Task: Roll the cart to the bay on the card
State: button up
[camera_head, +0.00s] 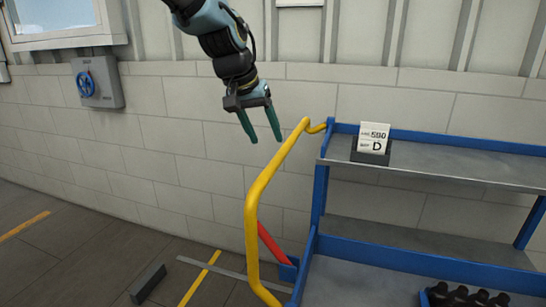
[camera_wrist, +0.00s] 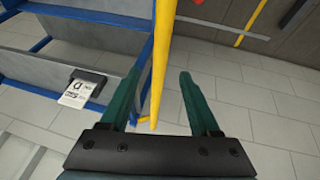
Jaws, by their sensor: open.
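The cart (camera_head: 400,265) is a blue-framed trolley with grey shelves, standing against the wall at the right in the head view. Its yellow handle (camera_head: 252,215) rises at its left end and also shows in the wrist view (camera_wrist: 161,45). A white card (camera_head: 374,136) in a dark holder stands on the top shelf and reads "580" and "D". My gripper (camera_head: 267,140) is open and empty, above and left of the handle's top bend, apart from it in the head view. In the wrist view the handle appears between the fingers, at unclear depth.
A red bar (camera_head: 270,246) slants beside the handle's foot. Several dark bottles (camera_head: 465,297) stand in a blue crate on the lower shelf. A dark block (camera_head: 148,284) lies on the floor near a yellow floor line (camera_head: 200,280). Floor at left is mostly clear. No bay letter shows.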

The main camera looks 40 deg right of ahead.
aim_at(274, 159)
jog(key=p+x, duration=0.1)
jog(key=x, duration=0.7)
jog(key=shift+a, duration=0.1)
grip_shut()
dwell(1.2)
